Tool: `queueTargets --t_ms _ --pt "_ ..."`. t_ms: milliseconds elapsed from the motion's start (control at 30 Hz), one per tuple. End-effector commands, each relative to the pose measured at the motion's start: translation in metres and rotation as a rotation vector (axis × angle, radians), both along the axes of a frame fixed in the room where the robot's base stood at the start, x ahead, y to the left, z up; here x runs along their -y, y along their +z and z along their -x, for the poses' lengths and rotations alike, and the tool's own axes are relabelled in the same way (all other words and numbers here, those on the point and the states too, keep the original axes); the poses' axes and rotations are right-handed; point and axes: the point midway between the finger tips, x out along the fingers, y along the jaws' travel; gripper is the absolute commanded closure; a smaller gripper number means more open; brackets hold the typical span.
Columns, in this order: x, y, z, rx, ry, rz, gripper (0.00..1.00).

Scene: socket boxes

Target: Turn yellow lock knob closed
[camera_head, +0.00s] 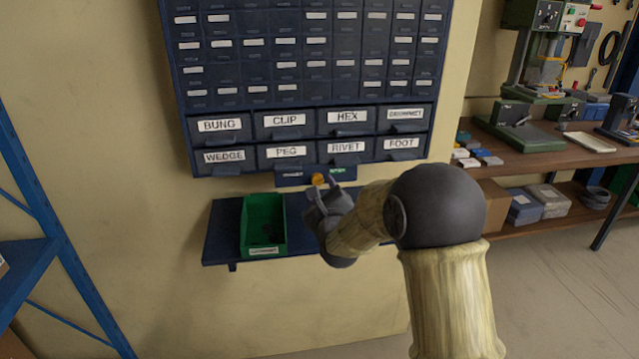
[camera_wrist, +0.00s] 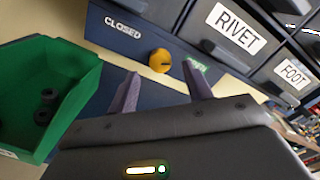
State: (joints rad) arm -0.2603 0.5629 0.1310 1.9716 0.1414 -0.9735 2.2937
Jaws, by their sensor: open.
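The yellow lock knob (camera_head: 318,179) sits on a dark blue strip below the drawer cabinet. In the wrist view the knob (camera_wrist: 160,60) is round, with a dark mark on its right side. A white CLOSED label (camera_wrist: 123,27) is to its left and a green label (camera_wrist: 196,69), partly hidden by a finger, is to its right. My gripper (camera_head: 326,186) is just below the knob. In the wrist view my gripper (camera_wrist: 162,85) is open and empty, its two fingers apart and pointing toward the knob, which appears between and beyond the tips.
The cabinet (camera_head: 300,105) of labelled drawers is above the knob. A green bin (camera_head: 264,225) stands on a blue wall shelf (camera_head: 222,230) to the left, close to my gripper. A workbench (camera_head: 545,140) with tools is at the right.

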Motion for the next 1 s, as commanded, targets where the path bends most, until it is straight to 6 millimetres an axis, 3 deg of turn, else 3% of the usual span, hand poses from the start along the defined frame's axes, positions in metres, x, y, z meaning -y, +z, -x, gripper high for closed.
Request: queueTargets --t_ms 200,533,767,1000 --pt "-0.006 0.001 -0.022 -0.001 0.001 0.0 0.5" --pt "-0.006 0.0 -0.024 -0.001 0.001 0.0 0.5" --pt "-0.007 0.0 -0.024 -0.001 0.001 0.0 0.95" --pt "-0.007 -0.001 -0.024 0.001 0.002 0.008 0.95"
